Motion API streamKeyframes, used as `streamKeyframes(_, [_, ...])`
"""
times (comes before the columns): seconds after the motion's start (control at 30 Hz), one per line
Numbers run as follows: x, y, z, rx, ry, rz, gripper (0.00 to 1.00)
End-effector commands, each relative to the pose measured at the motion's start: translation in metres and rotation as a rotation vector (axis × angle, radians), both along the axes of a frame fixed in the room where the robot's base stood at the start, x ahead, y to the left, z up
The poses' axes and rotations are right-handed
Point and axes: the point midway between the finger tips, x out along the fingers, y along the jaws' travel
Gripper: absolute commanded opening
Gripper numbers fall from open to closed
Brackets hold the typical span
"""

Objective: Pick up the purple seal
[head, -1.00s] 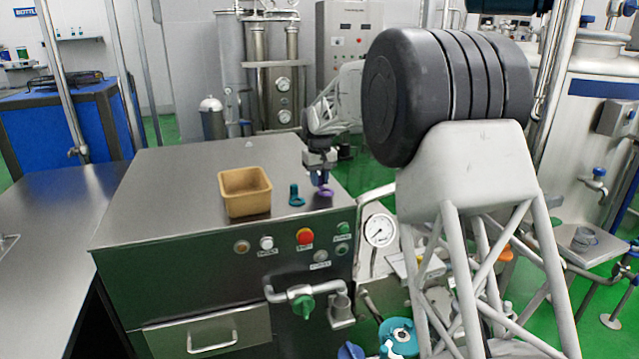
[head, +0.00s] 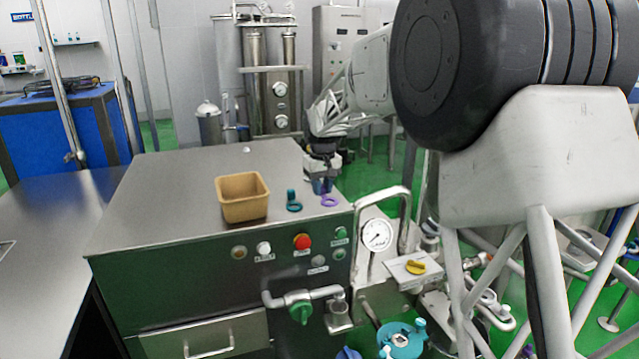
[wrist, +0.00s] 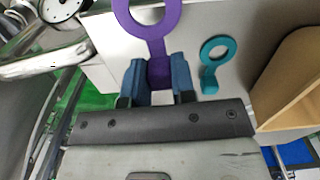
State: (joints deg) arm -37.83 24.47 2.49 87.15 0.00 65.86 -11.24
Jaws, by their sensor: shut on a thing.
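The purple seal (wrist: 159,72) is a ring with a short stem. In the wrist view its stem sits between the two blue fingertips of my gripper (wrist: 160,82), which is shut on it, and the ring points away from the gripper. In the head view the purple seal (head: 329,201) shows at the right end of the steel cabinet top, just below my gripper (head: 322,187). I cannot tell whether the seal touches the top.
A tan bin (head: 243,199) stands further left. A pressure gauge (head: 377,235) and bent pipe are at the right. The cabinet top's (head: 180,190) left side is clear.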

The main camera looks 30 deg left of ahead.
Motion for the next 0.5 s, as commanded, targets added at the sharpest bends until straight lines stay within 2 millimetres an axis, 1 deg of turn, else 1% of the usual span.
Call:
streamKeyframes(0.03, [-0.007,-0.005,0.001,-0.001,0.001,0.000,0.00])
streamKeyframes(0.2, [-0.025,-0.019,0.003,0.000,0.000,0.000,0.00])
streamKeyframes(0.5, [-0.048,-0.036,0.005,-0.001,0.001,0.000,0.00])
